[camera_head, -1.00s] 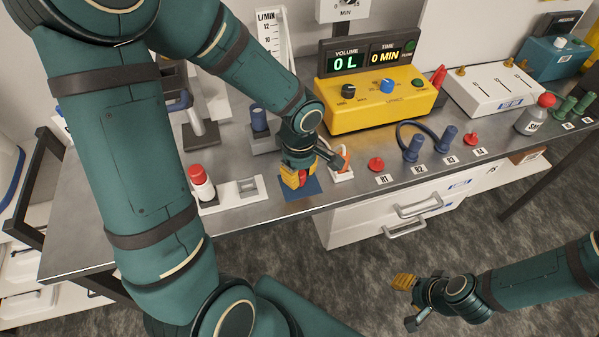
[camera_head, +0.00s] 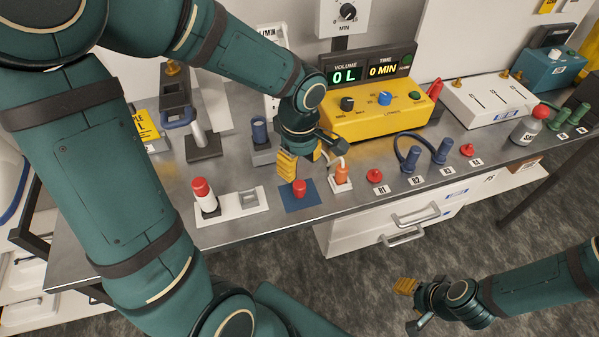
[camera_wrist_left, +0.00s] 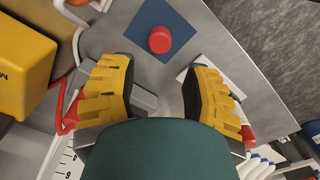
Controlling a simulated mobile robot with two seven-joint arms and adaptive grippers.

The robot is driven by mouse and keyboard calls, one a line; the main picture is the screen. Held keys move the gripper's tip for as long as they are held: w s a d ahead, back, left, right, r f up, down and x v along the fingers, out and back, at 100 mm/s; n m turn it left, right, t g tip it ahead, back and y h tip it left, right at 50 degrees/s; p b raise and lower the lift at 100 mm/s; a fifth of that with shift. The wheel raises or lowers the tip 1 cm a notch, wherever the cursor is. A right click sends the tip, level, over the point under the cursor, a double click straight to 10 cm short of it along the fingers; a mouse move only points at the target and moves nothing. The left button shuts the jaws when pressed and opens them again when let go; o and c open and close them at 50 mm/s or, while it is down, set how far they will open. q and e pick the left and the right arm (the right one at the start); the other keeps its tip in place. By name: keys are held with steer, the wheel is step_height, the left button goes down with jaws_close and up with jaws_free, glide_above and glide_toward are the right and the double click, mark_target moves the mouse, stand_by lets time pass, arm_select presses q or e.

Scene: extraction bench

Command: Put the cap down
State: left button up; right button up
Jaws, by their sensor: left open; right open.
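A small red cap (camera_head: 299,188) sits on the blue square mat (camera_head: 312,198) near the bench's front edge. In the left wrist view the round red cap (camera_wrist_left: 160,40) rests on the blue mat (camera_wrist_left: 140,47), ahead of the fingers. My left gripper (camera_head: 306,160) is above and behind the cap, apart from it. Its yellow-padded fingers (camera_wrist_left: 156,85) are spread wide with nothing between them. My right gripper (camera_head: 409,306) is open and empty, out in front of the bench.
A white holder (camera_head: 242,203) with a red-topped vial (camera_head: 204,194) stands left of the mat. An orange-and-white item (camera_head: 341,172) stands close on the right. The yellow pump box (camera_head: 375,114) is behind. Red knob R1 (camera_head: 375,176) is further right.

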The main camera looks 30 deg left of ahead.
mark_target(299, 185)
arm_select(q)
step_height(299, 185, up, 4)
steer(key=shift+f, duration=0.1)
stand_by(0.7)
